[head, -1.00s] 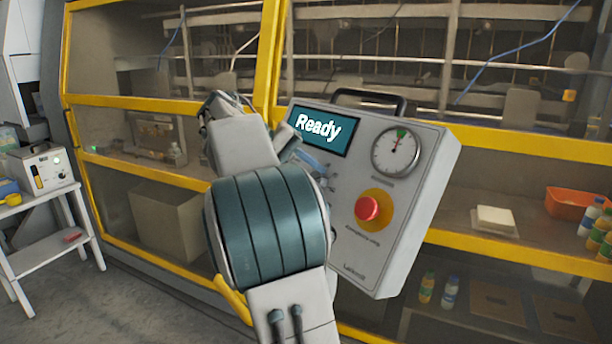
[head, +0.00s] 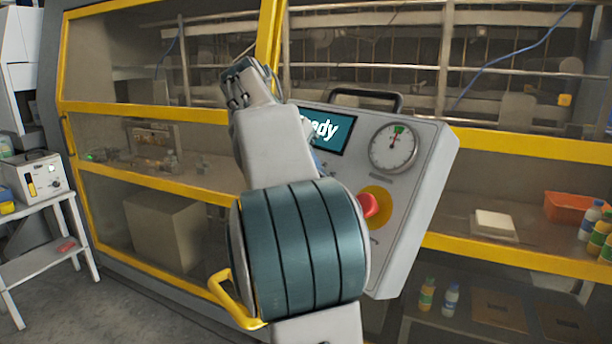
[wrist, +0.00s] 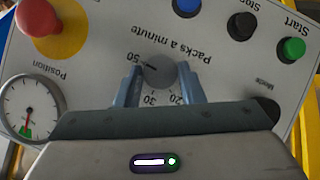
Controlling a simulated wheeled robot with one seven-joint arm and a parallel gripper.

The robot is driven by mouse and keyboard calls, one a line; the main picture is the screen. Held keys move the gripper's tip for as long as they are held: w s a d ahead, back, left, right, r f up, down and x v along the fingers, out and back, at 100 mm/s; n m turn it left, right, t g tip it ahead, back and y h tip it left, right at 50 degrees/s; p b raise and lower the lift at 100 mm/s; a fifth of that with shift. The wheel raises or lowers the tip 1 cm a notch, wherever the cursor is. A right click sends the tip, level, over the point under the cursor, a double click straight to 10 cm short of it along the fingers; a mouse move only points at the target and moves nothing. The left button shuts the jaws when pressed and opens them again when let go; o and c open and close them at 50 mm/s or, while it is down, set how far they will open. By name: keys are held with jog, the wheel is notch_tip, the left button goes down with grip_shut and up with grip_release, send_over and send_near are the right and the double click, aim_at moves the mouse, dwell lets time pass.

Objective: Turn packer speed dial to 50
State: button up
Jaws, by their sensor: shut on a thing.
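The packer speed dial (wrist: 160,74) is a grey round knob under the words "Packs a minute" in the wrist view. Its dark pointer line is directed toward the printed 50 at the left; I cannot tell if it is exactly on it. The printed 30 and 20 show near the knob's lower edge. My gripper (wrist: 160,82) is shut on the dial, one blue-grey finger on each side. In the head view, my arm hides the dial and the fingers. The control box (head: 410,225) has a screen (head: 325,132) partly covered by my arm.
A red emergency button (wrist: 48,22) on a yellow disc and a position gauge (wrist: 32,108) are left of the dial in the wrist view. Blue, black and green (wrist: 291,49) buttons are to the right. Yellow-framed machine panels stand behind the box.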

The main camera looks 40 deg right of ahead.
dwell(0.4)
jog(key=o, duration=1)
jog(key=p+v, duration=0.3)
jog(key=v, duration=1)
jog(key=shift+r, duration=0.45)
jog(key=shift+s+a, duration=0.1)
